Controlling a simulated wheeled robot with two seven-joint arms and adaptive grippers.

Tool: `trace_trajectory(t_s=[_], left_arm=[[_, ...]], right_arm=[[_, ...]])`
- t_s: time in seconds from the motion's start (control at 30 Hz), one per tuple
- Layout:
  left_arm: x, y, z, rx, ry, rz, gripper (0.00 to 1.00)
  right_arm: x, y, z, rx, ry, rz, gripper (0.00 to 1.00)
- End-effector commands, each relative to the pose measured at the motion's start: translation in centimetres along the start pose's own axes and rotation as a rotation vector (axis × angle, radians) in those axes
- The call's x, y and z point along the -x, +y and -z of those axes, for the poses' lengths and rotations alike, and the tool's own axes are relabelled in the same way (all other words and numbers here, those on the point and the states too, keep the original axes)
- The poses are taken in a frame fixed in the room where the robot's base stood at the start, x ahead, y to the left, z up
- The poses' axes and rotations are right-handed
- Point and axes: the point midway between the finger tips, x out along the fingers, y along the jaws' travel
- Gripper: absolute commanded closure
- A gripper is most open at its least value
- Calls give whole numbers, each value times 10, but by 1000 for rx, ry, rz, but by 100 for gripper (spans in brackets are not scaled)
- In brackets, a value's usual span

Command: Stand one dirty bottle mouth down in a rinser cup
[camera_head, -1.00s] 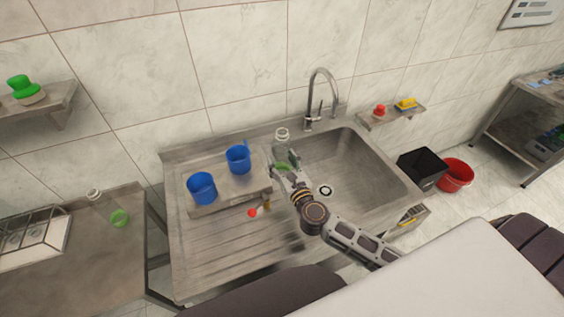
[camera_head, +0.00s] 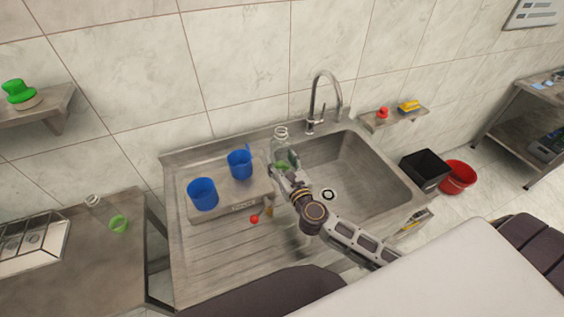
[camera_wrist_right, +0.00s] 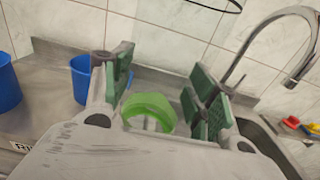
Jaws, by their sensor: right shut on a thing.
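My right gripper (camera_head: 285,167) is shut on a clear bottle (camera_head: 281,146), which is upright with its mouth up and has green at its lower part. In the right wrist view, a green ring (camera_wrist_right: 148,108) of it shows between the dark green finger pads. The bottle is beside the right end of the rinser ledge, near the sink's left edge. Two blue rinser cups, a left one (camera_head: 202,194) and a right one (camera_head: 239,164), stand on the ledge with nothing visible in them. A second clear bottle (camera_head: 93,201) with green low down (camera_head: 119,224) appears upright on the left table. My left gripper is out of view.
A red knob (camera_head: 254,219) sticks out at the ledge's front. A tall faucet (camera_head: 314,104) rises behind the sink basin (camera_head: 358,165). A wire rack (camera_head: 35,243) stands on the left table. The ribbed drainboard (camera_head: 225,255) is clear in front.

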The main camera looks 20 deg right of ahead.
Motion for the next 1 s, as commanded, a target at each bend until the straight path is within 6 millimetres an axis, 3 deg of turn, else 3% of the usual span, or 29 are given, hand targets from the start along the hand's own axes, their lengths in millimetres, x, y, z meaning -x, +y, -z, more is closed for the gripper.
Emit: trace_trajectory(t_s=[0.27,0.8,1.0], left_arm=[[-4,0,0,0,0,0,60],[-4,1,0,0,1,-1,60],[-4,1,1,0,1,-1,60]], right_arm=[[7,27,-39,-6,-3,-3,58],[26,101,-152,-7,-4,-3,58],[29,114,-171,-4,0,-2,58]])
